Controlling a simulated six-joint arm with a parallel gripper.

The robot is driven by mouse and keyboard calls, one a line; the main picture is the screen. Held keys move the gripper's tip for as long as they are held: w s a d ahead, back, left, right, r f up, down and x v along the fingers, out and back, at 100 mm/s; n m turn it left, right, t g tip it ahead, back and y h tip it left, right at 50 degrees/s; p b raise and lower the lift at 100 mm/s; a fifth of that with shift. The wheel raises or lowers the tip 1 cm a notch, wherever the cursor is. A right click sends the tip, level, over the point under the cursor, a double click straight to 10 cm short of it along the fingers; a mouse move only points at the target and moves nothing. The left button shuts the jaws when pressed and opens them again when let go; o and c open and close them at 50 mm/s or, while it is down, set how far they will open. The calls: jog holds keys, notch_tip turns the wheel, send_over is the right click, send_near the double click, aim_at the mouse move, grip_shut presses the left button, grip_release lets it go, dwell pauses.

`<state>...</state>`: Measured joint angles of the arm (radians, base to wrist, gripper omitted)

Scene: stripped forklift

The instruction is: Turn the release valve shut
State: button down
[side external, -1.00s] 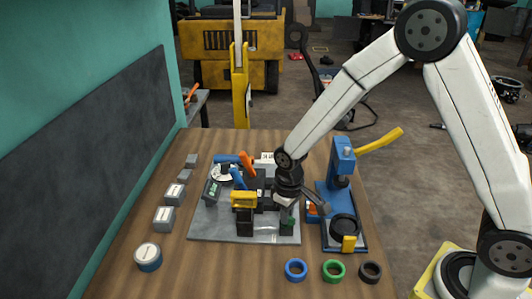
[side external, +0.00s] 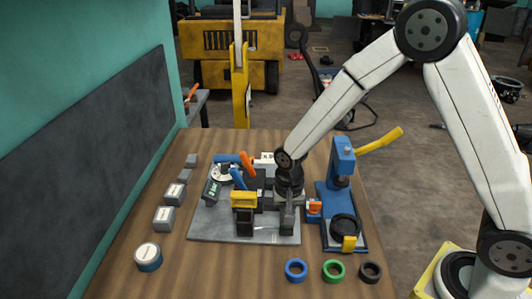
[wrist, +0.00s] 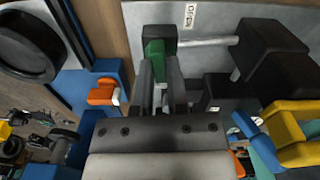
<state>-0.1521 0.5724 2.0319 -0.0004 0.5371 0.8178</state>
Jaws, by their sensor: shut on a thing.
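My gripper (side external: 289,213) points down over the right front part of the grey base plate (side external: 225,237). In the wrist view its two fingers (wrist: 161,82) are close together on a narrow grey part between them. This part appears to be the release valve handle (wrist: 160,94), mostly hidden by the fingers, so its exact angle cannot be told. A green block (wrist: 155,50) stands just beyond the fingertips. A small white label (wrist: 190,15) lies on the plate beyond; I cannot read it clearly.
A blue press (side external: 327,190) with a yellow lever stands close on the right, its orange knob (side external: 314,207) beside my gripper. Black blocks and a yellow part (side external: 243,199) stand left of my gripper. Blue, green and black rings (side external: 333,270) lie in front.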

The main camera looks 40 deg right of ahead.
jog(key=shift+m, duration=0.6)
jog(key=c, duration=0.6)
grip_release()
jog(key=shift+c, duration=0.2)
jog(key=shift+r, duration=0.15)
jog(key=shift+r, duration=3.75)
jog(key=s+d+n+t, duration=0.2)
jog(key=s+d+n, duration=0.4)
jog(key=s, duration=0.5)
jog(key=shift+n+t, duration=0.3)
jog(key=shift+n, duration=1.1)
